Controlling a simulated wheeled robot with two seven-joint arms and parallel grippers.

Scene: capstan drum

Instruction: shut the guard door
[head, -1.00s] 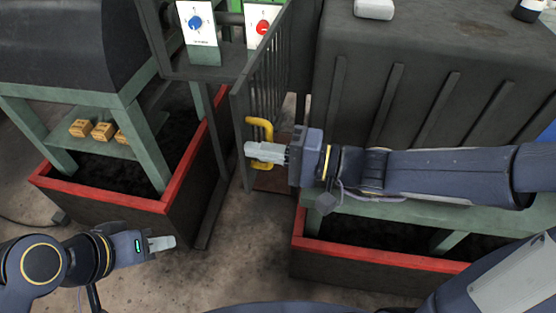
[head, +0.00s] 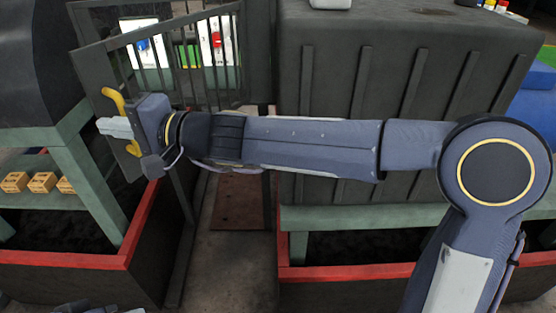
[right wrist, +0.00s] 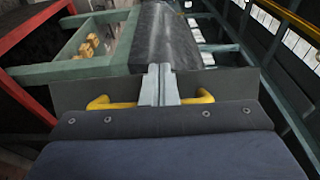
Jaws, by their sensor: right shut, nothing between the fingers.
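The guard door (head: 185,62) is a dark barred panel with a yellow handle (head: 112,97) near its left edge. It stands across the front of the knob panels, which show through its bars. I cannot tell whether its free edge touches the frame. My right gripper (head: 107,127) is shut and empty, with its fingers at the yellow handle and covering its middle. In the right wrist view the shut fingers (right wrist: 160,84) lie between the two visible ends of the handle (right wrist: 108,103). My left gripper (head: 98,308) barely shows at the bottom edge.
A blue knob panel (head: 145,45) and a red knob panel (head: 217,40) are behind the bars. A green-framed stand with small yellow blocks (head: 42,182) is at the left, in a red-rimmed bin (head: 60,260). A large dark ribbed housing (head: 390,70) fills the right.

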